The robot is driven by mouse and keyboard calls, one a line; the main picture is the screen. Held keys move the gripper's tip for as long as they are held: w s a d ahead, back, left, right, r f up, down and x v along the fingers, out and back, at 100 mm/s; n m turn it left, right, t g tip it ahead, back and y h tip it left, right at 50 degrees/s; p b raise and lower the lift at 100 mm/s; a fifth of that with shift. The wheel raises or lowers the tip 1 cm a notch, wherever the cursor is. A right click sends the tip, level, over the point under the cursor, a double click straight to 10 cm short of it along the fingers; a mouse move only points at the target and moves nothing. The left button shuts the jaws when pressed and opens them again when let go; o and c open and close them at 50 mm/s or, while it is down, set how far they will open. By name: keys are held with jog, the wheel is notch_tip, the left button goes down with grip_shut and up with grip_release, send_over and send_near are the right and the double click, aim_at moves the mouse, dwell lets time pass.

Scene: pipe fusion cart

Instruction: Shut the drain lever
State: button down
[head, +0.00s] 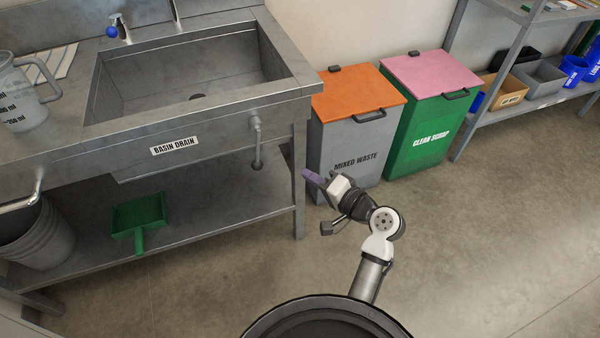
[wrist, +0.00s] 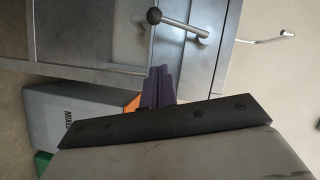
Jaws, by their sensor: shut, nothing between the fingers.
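The drain lever (head: 257,145) is a grey rod on the front of the sink basin, right of the "BASIN DRAIN" label (head: 174,145). It hangs straight down from its pivot, with a round knob at its lower end. In the wrist view the lever (wrist: 180,25) lies sideways near the top, knob to the left. My gripper (head: 313,178) is to the right of the lever, apart from it, in front of the mixed waste bin. Its purple fingers are together and empty; they also show in the wrist view (wrist: 158,87), below the lever.
The steel table's right front leg (head: 299,180) stands between lever and gripper in the head view. A grey mixed waste bin (head: 345,160) and a green clean scrap bin (head: 415,135) stand behind. A green dustpan (head: 140,218) lies on the lower shelf. The floor at right is clear.

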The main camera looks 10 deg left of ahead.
aim_at(256, 166)
jog(key=w+a+f+p, duration=0.1)
jog(key=w+a+f, duration=0.1)
jog(key=a, duration=0.9)
jog(key=shift+w+f+p, duration=0.25)
jog(key=shift+w+p, duration=0.1)
jog(key=shift+w, duration=0.25)
jog(key=shift+s, duration=0.1)
jog(key=a+m+y, duration=0.1)
jog(key=s+a+m+b, duration=0.1)
jog(key=m, duration=0.1)
jog(key=shift+s+a+f+y, duration=0.2)
jog(key=shift+s+y, duration=0.1)
jog(key=shift+y, duration=0.1)
jog(key=s+a+r+m+t+y+b, duration=0.1)
jog(key=s+a+r+m+t+b, duration=0.2)
jog(key=m, duration=1.2)
jog(key=shift+s+a+r+t, duration=0.7)
jog(key=shift+a+r+t, duration=1.05)
jog(key=shift+r+t, duration=0.35)
